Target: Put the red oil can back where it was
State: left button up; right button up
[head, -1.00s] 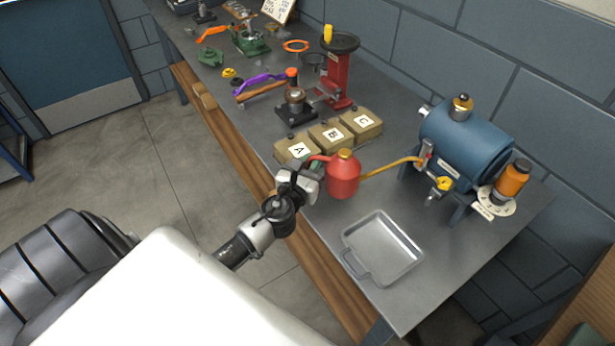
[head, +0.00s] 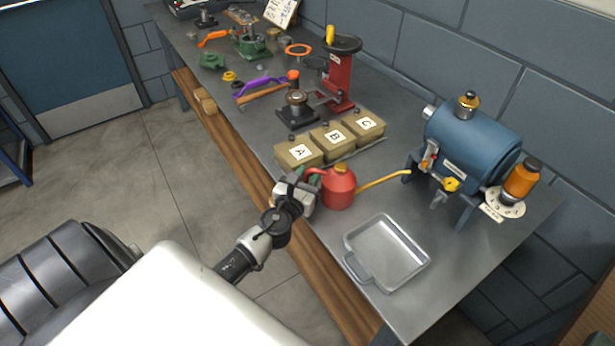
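The red oil can (head: 339,190) is upright at the front of the bench, in front of the lettered boxes. Its long orange spout (head: 384,181) points right, toward the blue tank. My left gripper (head: 306,181) is at the can's left side, where the handle is, and appears shut on it. The fingertips are partly hidden by the gripper body. I cannot tell whether the can's base touches the bench or is just above it. My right gripper is out of view.
Boxes A (head: 299,153), B (head: 334,139) and C (head: 364,126) stand behind the can. A metal tray (head: 424,257) lies to its front right. The blue tank (head: 470,143) with a tap stands at the right. Bare bench (head: 400,205) lies between tray and tank.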

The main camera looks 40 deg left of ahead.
pick_arm(q)
jog(key=shift+o, duration=0.8)
jog(key=shift+r, duration=0.25)
jog(key=s+d+b, duration=0.2)
jog(key=s, duration=1)
